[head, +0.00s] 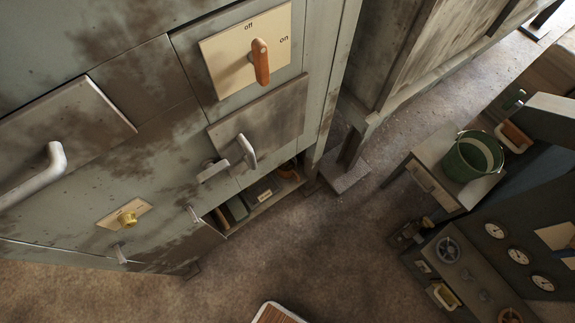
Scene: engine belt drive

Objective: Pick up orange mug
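I see no orange mug that I can make out in the head view. My gripper is not in view.
A gauge panel (510,250) stands at the lower right. The floor (330,240) between is mostly clear.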

